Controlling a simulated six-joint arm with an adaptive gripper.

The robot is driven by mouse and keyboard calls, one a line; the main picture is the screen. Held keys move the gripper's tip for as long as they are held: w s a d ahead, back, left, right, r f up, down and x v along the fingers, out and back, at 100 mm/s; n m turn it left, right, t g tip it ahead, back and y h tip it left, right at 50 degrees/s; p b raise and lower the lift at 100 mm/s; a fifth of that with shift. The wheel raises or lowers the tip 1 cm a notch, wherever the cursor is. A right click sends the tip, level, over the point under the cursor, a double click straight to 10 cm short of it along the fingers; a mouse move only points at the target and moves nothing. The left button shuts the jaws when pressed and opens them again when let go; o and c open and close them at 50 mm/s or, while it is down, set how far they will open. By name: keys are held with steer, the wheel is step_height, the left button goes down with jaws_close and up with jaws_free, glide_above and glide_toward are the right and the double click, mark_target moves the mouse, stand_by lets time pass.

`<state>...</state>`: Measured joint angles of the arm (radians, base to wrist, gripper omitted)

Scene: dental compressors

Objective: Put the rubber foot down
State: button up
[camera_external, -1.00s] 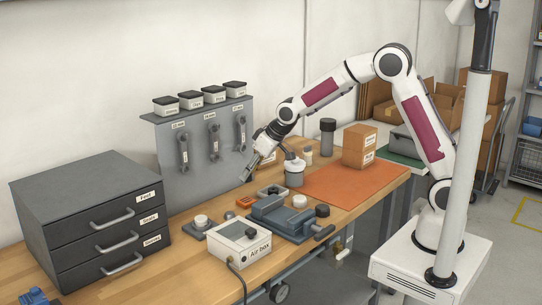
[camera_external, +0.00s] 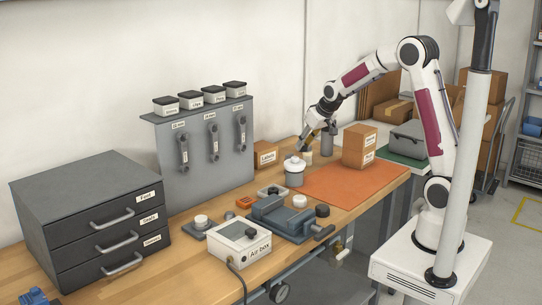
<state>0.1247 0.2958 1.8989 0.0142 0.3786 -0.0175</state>
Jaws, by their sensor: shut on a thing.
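My gripper (camera_external: 304,145) is at the back of the wooden bench, pointing down and left, just above and beside a small pale jar (camera_external: 307,157). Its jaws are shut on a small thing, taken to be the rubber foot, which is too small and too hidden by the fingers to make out. I cannot tell whether it touches anything below. A light grey pot with a lid (camera_external: 294,172) stands just in front of the gripper. A dark grey cylinder (camera_external: 327,142) stands close to its right.
An orange mat (camera_external: 340,187) and a cardboard box (camera_external: 360,150) lie to the right. A small Labels box (camera_external: 265,155) stands left. A blue-grey vise (camera_external: 283,218), the Air box (camera_external: 239,242) and drawers (camera_external: 92,222) occupy the front and left.

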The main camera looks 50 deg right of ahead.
steer(key=w+d+f+n+y, duration=0.1)
steer(key=d+f+n+y, duration=0.2)
steer(key=d+n, duration=0.4)
steer(key=shift+w+d+n+g+y, duration=0.3)
steer(key=shift+d+g+y, duration=0.1)
steer(key=shift+y, duration=0.2)
stand_by(0.6)
steer(key=shift+s, duration=0.1)
steer(key=shift+f, duration=3.1)
steer(key=shift+f, duration=1.9)
steer(key=shift+f, duration=0.1)
